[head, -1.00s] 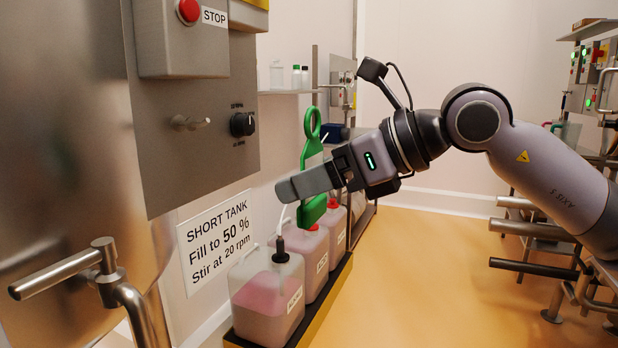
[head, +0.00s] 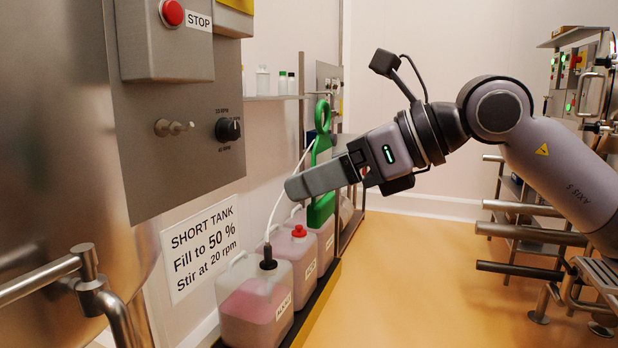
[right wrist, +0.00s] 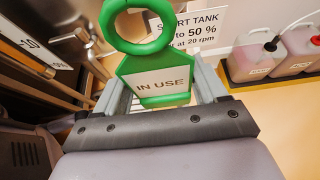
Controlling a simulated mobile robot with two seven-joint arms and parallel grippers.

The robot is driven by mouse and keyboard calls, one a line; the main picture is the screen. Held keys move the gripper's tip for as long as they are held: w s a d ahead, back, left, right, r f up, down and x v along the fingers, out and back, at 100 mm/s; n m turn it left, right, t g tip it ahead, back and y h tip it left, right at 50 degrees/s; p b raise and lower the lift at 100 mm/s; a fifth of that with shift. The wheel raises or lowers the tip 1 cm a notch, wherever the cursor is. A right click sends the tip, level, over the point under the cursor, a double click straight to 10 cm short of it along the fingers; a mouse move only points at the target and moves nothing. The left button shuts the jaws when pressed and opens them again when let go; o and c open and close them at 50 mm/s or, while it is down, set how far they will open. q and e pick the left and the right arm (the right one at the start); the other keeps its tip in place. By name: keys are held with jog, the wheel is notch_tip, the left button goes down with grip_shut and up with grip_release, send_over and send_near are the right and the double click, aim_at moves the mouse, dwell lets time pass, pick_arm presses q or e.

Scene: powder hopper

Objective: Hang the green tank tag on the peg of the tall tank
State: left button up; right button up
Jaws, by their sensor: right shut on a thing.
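The green tank tag (head: 321,205) is a flat plate with a ring at its top, seen nearly edge-on in the head view. In the right wrist view the tag (right wrist: 150,62) faces me and reads "IN USE", with its ring up. My right gripper (right wrist: 160,88) is shut on the tag's plate, a finger at each side. In the head view the gripper (head: 318,180) holds it upright above the canisters. A short metal peg (head: 174,127) sticks out of a steel panel at left, apart from the tag. Which tank the panel belongs to is unclear. My left gripper does not show.
A red STOP button (head: 171,13) and a black knob (head: 228,130) are on the panel by the peg. A "SHORT TANK" sign (head: 203,246) is below. Canisters (head: 262,300) stand in a floor tray under the tag. Steel pipes (head: 55,278) are front left. The floor is clear at centre.

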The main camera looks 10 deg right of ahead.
jog(key=shift+s+d+b, duration=0.35)
jog(key=shift+s+d, duration=0.2)
jog(key=shift+d, duration=0.4)
jog(key=shift+s+d+b, duration=0.3)
jog(key=shift+s+d, duration=0.25)
jog(key=shift+d, duration=0.35)
